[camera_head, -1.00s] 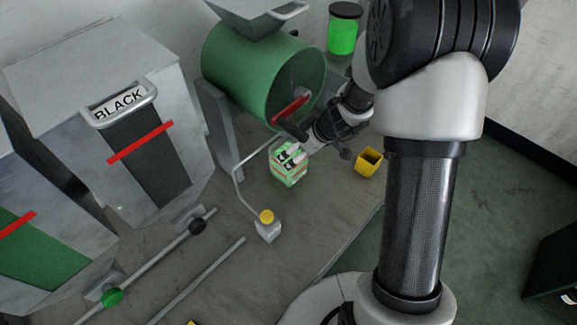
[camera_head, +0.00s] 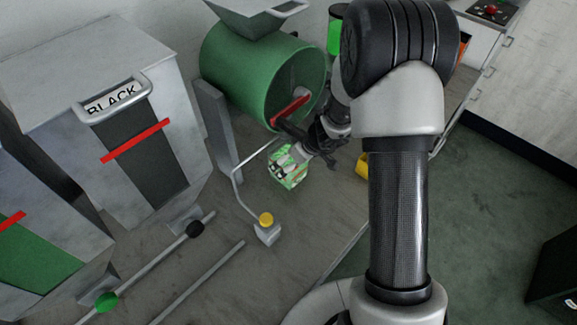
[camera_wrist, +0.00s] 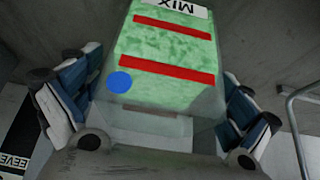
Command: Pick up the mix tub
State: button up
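The mix tub (camera_head: 287,174) is a clear box with green contents, red lines and a white label. It is in the middle of the head view, in front of the green drum, and looks tilted. In the wrist view the mix tub (camera_wrist: 165,60) fills the middle, with its MIX label upside down and a blue dot on its face. My gripper (camera_wrist: 160,110) has one finger on each side of the tub, and both pads appear to press against its walls. In the head view my gripper (camera_head: 295,160) is at the tub's upper right. Whether the tub's base touches the bench is unclear.
The green drum (camera_head: 255,75) with a red handle stands just behind. A yellow cup (camera_head: 362,166) is partly behind my arm. The BLACK hopper (camera_head: 110,130) stands at left.

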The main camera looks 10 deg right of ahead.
jog(key=c, duration=1.3)
jog(key=shift+c, duration=0.9)
jog(key=shift+r, duration=0.1)
